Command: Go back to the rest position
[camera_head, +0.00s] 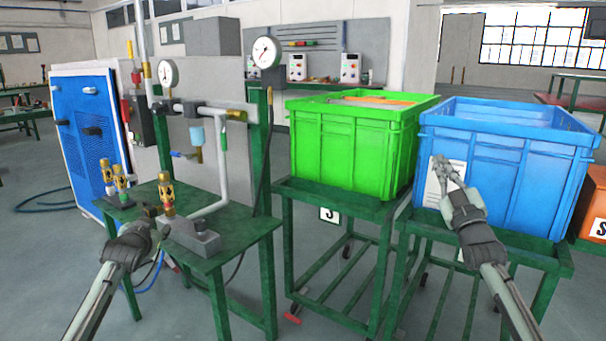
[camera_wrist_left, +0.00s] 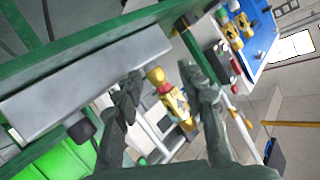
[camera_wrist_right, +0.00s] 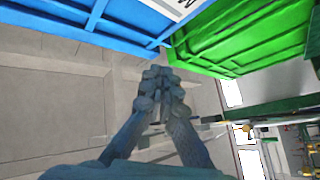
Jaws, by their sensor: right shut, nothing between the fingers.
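My left gripper (camera_head: 158,221) is at the front left of the green table (camera_head: 236,248), close to a brass and yellow valve fitting (camera_head: 167,199) by a grey block. In the left wrist view my left gripper (camera_wrist_left: 165,86) has its fingers apart, with the yellow fitting (camera_wrist_left: 176,103) seen between them; nothing appears clamped. My right gripper (camera_head: 445,170) is raised in front of the blue crate (camera_head: 515,185). In the right wrist view my right gripper (camera_wrist_right: 165,74) has its fingertips together and is empty.
A green crate (camera_head: 345,150) stands on a green cart left of the blue crate. Gauges (camera_head: 168,73) and pipes rise behind the table. More yellow fittings (camera_head: 122,180) stand at its left, with a blue cabinet (camera_head: 85,135) behind. Open floor (camera_head: 55,275) lies at the left.

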